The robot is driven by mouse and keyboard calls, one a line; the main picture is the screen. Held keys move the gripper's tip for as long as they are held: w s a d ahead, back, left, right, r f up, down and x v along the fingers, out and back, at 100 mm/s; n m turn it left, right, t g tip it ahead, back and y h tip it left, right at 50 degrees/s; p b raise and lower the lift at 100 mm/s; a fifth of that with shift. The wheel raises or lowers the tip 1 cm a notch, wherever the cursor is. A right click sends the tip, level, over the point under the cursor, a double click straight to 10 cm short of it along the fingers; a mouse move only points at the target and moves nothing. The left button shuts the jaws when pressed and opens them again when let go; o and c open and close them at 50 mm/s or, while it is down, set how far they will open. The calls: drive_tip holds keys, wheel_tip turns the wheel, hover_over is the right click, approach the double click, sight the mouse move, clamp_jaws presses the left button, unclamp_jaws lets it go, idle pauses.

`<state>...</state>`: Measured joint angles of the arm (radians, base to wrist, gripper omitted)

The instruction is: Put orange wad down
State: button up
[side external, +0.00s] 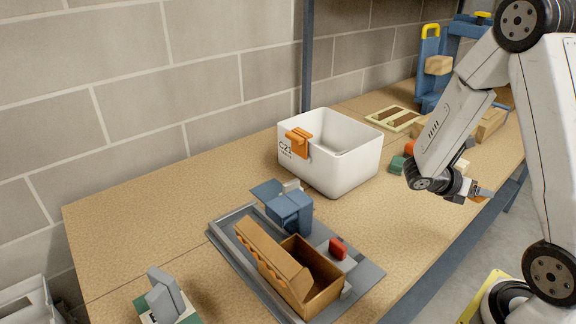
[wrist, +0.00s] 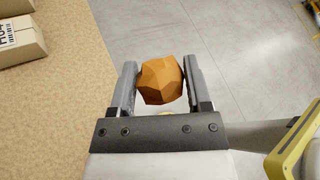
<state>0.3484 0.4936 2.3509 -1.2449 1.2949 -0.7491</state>
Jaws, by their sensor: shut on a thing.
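The orange wad (wrist: 162,80) is a faceted, crumpled lump. My gripper (wrist: 158,72) is shut on it, with one finger at each side. In the wrist view, grey floor shows behind the wad and the table edge lies to its left. In the side external view, my gripper (side external: 480,192) is near the table's right edge, and a small orange part of the wad (side external: 484,190) shows at its tip. The rest of the wad is hidden there by the gripper.
A white bin (side external: 335,165) with an orange clip stands mid-table. A grey tray (side external: 225,240) holds an open brown box (side external: 315,280) and a blue device (side external: 290,210). Small blocks (side external: 398,164) lie near my arm. A carton (wrist: 20,40) sits upper left. Bare tabletop (side external: 400,215) lies between.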

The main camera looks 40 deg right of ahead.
drive_tip(key=w+d+f, duration=0.5)
drive_tip(key=w+d, duration=0.1)
drive_tip(key=w, duration=0.1)
hover_over(434, 204)
drive_tip(key=f, duration=0.2)
drive_tip(key=s+f, duration=0.1)
drive_tip(key=shift+a+f, duration=0.3)
drive_tip(key=shift+a, duration=0.1)
drive_tip(key=shift+w+d+f, duration=0.25)
drive_tip(key=shift+w+f, duration=0.1)
drive_tip(key=shift+f, duration=0.05)
drive_tip(key=shift+w+d+f, duration=0.15)
drive_tip(key=shift+w+f, duration=0.05)
drive_tip(key=shift+f, duration=1.65)
drive_tip(key=shift+f, duration=0.1)
drive_tip(key=o, duration=1)
drive_tip(key=shift+c, duration=0.2)
